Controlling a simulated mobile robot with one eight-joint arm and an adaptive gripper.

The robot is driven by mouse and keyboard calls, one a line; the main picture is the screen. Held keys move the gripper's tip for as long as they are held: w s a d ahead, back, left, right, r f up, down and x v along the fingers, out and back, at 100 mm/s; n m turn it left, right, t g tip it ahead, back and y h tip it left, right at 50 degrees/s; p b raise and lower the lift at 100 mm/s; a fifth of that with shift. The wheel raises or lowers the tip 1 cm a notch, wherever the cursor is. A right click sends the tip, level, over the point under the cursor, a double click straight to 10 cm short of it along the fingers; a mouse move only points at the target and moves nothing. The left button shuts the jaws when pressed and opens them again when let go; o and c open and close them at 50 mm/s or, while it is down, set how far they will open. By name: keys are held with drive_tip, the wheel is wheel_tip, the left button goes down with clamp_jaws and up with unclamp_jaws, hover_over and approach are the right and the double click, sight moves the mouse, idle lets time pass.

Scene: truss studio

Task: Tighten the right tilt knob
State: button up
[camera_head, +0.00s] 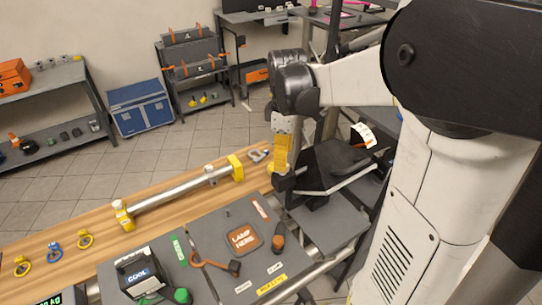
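My arm reaches in from the right and points down at the back right of the workbench. My gripper (281,180) is at its lower end, close to the left side of a dark fixture (335,165) with a pale bracket arm. Yellow parts show around the gripper, and I cannot tell whether they belong to it or to something it touches. The finger gap is not clear, so I cannot tell whether it is open or shut. I cannot make out the right tilt knob; it may be hidden by the gripper or the fixture.
A silver pipe (178,191) lies in yellow clamps along the wooden bench (60,240). A dark panel carries an orange LAMP HERE plate (243,238), an orange-brown knob (278,242) and a COOL box (139,272) with a green knob (182,296). Yellow and blue clamps lie left.

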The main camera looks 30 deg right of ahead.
drive_tip(key=shift+f, duration=1.75)
drive_tip(key=shift+c, duration=0.2)
clamp_jaws()
